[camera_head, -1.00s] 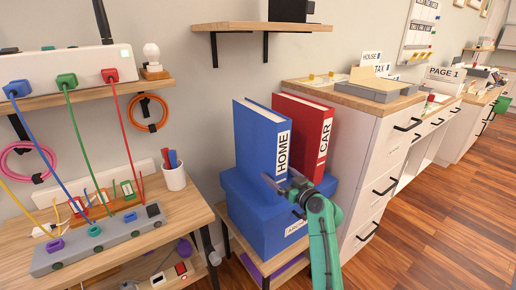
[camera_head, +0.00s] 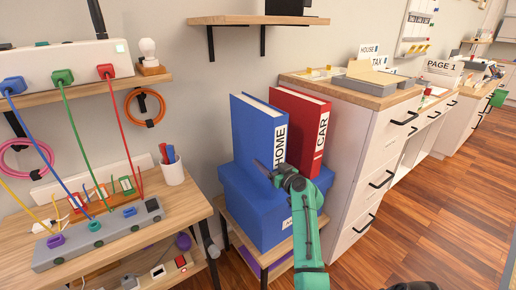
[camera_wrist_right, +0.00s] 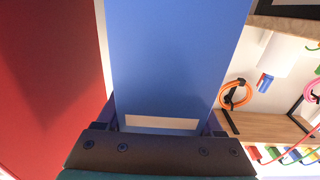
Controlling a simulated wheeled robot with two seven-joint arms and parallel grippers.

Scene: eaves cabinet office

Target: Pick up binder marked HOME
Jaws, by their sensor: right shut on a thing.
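The blue binder marked HOME (camera_head: 258,130) stands upright on a blue box (camera_head: 258,210), its white label facing front. The red binder marked CAR (camera_head: 301,125) stands just right of it. My right gripper (camera_head: 268,170) is at the lower part of the HOME spine. In the right wrist view the blue binder (camera_wrist_right: 180,60) fills the space between the fingers of the gripper (camera_wrist_right: 163,118), which is shut on it. The red binder (camera_wrist_right: 50,75) is close by on the left there. I cannot tell whether the blue binder is lifted off the box. My left gripper is not in view.
A white cabinet (camera_head: 345,150) stands close on the right. A desk (camera_head: 180,215) with a power strip (camera_head: 100,235) and a pen cup (camera_head: 172,170) is on the left. A wall shelf (camera_head: 255,20) hangs above the binders. Open wooden floor (camera_head: 430,220) lies at right.

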